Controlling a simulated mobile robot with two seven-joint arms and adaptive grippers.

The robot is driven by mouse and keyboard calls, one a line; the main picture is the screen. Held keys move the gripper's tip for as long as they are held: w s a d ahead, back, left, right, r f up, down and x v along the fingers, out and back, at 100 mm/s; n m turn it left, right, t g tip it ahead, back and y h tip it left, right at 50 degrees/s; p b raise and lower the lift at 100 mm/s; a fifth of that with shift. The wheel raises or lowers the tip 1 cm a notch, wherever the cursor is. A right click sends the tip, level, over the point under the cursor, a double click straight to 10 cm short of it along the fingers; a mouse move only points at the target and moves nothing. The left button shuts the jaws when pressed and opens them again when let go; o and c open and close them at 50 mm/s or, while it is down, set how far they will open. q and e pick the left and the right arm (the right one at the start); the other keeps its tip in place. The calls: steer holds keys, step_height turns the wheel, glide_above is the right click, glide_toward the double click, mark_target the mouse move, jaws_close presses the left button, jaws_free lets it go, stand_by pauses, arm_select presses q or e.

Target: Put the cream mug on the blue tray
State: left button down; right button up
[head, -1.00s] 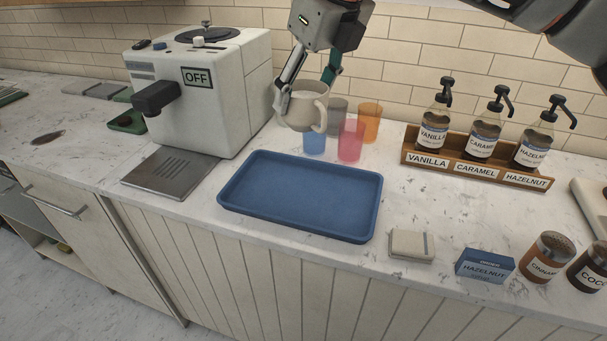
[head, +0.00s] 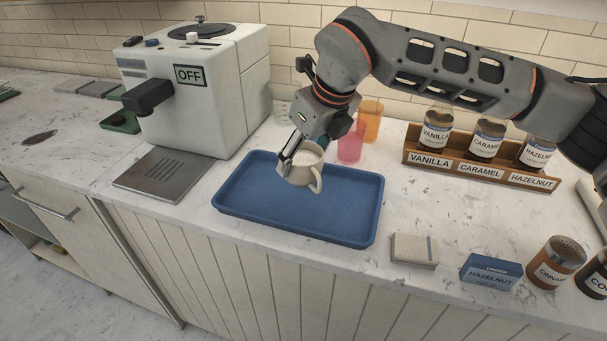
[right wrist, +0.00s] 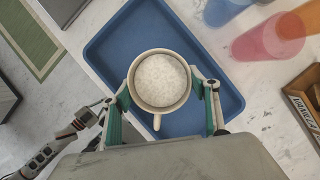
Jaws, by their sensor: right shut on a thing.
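The cream mug (head: 304,166) is upright and filled with something pale and frothy. My right gripper (head: 300,160) is shut on the mug, with a finger on each side of it. The mug is over the back part of the blue tray (head: 240,220); I cannot tell whether its base touches the tray. In the right wrist view the mug (right wrist: 160,80) sits between the two fingers, with the tray (right wrist: 112,40) behind it. The tray is otherwise empty.
A coffee machine (head: 225,90) marked OFF stands left of the tray. Pink (head: 350,148) and orange (head: 370,120) cups stand behind the tray. A wooden syrup rack (head: 480,172) is at the right.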

mark_target(304, 174)
steer(key=shift+f, duration=2.35)
steer(key=shift+f, duration=0.2)
steer(key=o, duration=1.4)
steer(key=shift+r, duration=0.25)
steer(key=v, duration=1.1)
steer(key=shift+s+d+r, duration=0.1)
steer(key=shift+s+r, duration=0.05)
steer(key=shift+r, duration=0.2)
